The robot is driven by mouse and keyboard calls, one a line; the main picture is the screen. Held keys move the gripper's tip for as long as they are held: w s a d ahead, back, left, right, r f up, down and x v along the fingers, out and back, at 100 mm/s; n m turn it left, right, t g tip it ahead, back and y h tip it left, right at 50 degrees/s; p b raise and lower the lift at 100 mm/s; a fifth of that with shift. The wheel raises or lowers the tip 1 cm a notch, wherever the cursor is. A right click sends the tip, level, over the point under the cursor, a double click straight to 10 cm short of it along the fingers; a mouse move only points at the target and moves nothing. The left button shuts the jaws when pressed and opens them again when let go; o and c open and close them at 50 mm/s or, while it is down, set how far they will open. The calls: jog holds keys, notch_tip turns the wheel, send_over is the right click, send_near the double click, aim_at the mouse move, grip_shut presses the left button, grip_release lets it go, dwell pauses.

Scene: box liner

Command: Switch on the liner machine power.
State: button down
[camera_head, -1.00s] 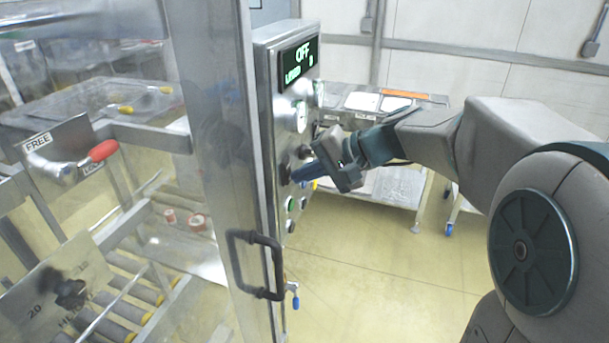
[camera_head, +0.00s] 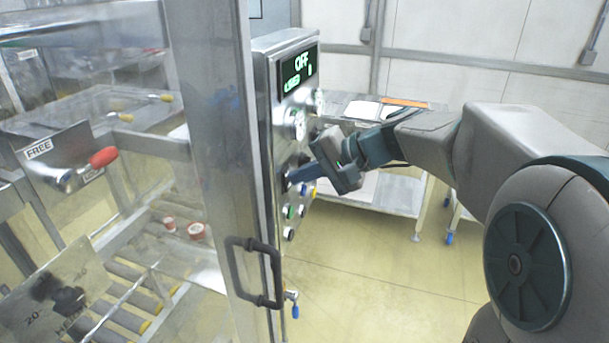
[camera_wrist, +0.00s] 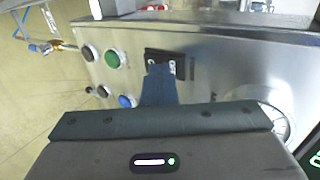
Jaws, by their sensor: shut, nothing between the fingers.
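The liner machine's control panel (camera_head: 268,110) is a steel box with a display (camera_head: 298,67) that reads OFF in green. My gripper (camera_head: 292,177) is shut and empty, its blue fingertips at the panel face below the gauge. In the wrist view, the fingertips (camera_wrist: 160,78) lie over a black plate with white lettering, a switch plate (camera_wrist: 176,62), covering part of it. I cannot tell whether they touch it. A green button (camera_wrist: 112,59) and a blue button (camera_wrist: 126,101) sit left of the fingertips there.
A clear-doored frame with a black handle (camera_head: 255,272) stands left of the panel. A round gauge (camera_head: 297,124) is above my gripper. A steel cart (camera_head: 385,193) stands behind. The floor (camera_head: 370,270) below the arm is clear.

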jog(key=f+b+v, duration=0.1)
jog(key=b+v, duration=0.1)
jog(key=v, duration=1.1)
jog(key=shift+s+d, duration=0.25)
jog(key=shift+d, duration=0.35)
jog(key=shift+r, duration=0.1)
